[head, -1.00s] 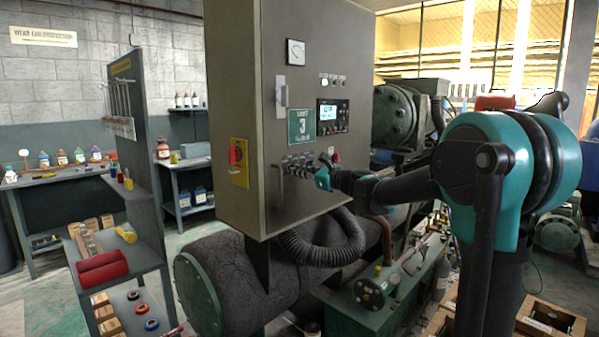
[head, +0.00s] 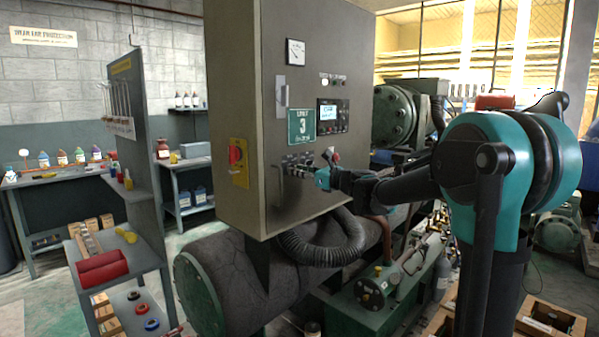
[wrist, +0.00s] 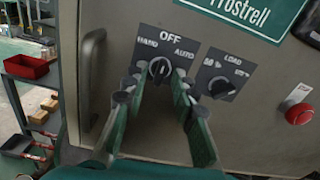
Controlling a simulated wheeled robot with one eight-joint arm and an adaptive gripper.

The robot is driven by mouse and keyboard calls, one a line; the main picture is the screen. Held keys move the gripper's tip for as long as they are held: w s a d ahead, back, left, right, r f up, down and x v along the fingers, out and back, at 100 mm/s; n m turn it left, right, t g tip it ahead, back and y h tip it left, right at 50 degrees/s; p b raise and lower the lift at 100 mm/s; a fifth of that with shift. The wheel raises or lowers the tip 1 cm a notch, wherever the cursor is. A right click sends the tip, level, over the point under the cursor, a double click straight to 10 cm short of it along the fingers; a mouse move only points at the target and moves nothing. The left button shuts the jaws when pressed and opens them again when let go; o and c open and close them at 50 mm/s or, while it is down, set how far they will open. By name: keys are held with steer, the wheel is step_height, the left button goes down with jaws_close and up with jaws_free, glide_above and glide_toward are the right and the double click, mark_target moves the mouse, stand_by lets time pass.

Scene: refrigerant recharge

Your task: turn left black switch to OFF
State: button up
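The left black switch (wrist: 159,68) is a round knob on the grey cabinet front, with HAND, OFF and AUTO marked around it. A light pointer line shows on it and looks roughly upright, towards OFF, but its exact angle is hard to read. My gripper (wrist: 158,78) has one finger on each side of this knob. The fingers are apart, with small gaps that seem to remain beside the knob; contact cannot be made out. In the head view my gripper (head: 300,171) is at the lower cabinet front and hides the switch.
A second black switch (wrist: 221,87), marked LOAD, sits just right of my right finger. A red button (wrist: 299,113) is farther right. A metal handle (wrist: 92,72) stands out at the left. The green Frostrell sign (wrist: 245,14) is above.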

steer(key=v, duration=0.9)
stand_by(0.3)
steer(key=shift+s, duration=0.1)
steer(key=s+d+f+n+g+h, duration=0.25)
steer(key=s+f+n, duration=0.4)
steer(key=f, duration=0.35)
steer(key=s+d+f+n+g+h, duration=0.25)
steer(key=s+f+n, duration=0.45)
steer(key=f, duration=0.4)
steer(key=s+d+f+n+g+h, duration=0.1)
steer(key=s+d+f+n+h, duration=0.8)
steer(key=s+d+f, duration=0.7)
steer(key=s+f+n, duration=0.2)
steer(key=shift+s+d+g, duration=0.25)
steer(key=shift+s+g, duration=0.05)
steer(key=shift+g, duration=0.1)
steer(key=shift+r, duration=0.1)
